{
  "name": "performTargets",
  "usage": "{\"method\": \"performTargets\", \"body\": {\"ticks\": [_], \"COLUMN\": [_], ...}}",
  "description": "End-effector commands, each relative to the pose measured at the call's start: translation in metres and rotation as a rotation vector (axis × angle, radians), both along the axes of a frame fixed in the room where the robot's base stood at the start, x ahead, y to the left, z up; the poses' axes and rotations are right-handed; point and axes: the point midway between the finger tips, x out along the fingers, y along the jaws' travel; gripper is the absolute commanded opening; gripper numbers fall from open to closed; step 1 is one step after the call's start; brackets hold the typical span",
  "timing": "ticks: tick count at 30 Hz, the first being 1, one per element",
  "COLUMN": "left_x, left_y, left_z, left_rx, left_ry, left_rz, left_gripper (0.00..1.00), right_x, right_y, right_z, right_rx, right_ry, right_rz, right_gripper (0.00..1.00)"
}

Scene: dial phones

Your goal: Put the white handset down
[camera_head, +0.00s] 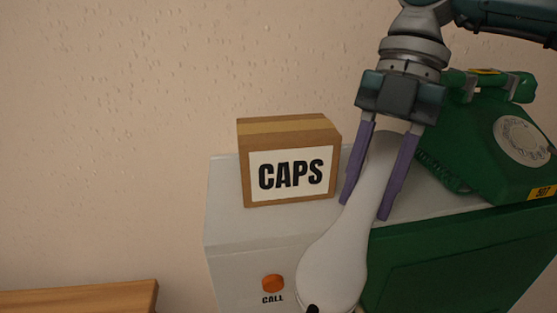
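The white handset (338,257) is long and pale, with a wide rounded lower end and a narrower upper end. My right gripper (366,205) comes down from the top right, with its two purple fingers on either side of the handset's upper part. It appears shut on the handset, which hangs tilted, its lower end towards the camera and in front of the white cabinet (232,222). The handset's bottom end is cut off by the picture's lower edge. My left gripper is not in view.
A cardboard box marked CAPS (290,165) stands on the white cabinet, left of the gripper. An orange CALL button (273,283) is on the cabinet's front. A green dial phone (490,150) stands at right above a green cabinet front (455,262). A wooden surface (80,300) shows lower left.

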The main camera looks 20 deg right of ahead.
Motion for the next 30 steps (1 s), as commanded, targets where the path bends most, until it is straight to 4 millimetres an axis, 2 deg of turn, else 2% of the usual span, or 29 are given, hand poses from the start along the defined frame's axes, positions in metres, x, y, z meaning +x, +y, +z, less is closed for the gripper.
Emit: {"method": "performTargets", "body": {"ticks": [1, 6, 23, 26, 30], "left_x": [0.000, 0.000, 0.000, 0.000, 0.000], "left_y": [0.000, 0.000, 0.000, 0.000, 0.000], "left_z": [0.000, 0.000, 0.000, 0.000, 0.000], "left_rx": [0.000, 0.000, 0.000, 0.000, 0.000], "left_ry": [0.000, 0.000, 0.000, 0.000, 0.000], "left_rz": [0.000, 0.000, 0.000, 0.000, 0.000], "left_gripper": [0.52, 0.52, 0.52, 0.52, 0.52], "right_x": [0.000, 0.000, 0.000, 0.001, 0.001], "right_y": [0.000, 0.000, 0.000, 0.000, 0.000], "right_z": [0.000, 0.000, 0.002, 0.009, 0.027], "right_rx": [0.000, 0.000, 0.001, 0.002, 0.002], "right_ry": [0.000, 0.000, -0.002, -0.004, -0.006], "right_rz": [0.000, 0.000, 0.000, -0.001, 0.001], "right_gripper": [0.18, 0.00, 0.00, 0.00, 0.00]}}
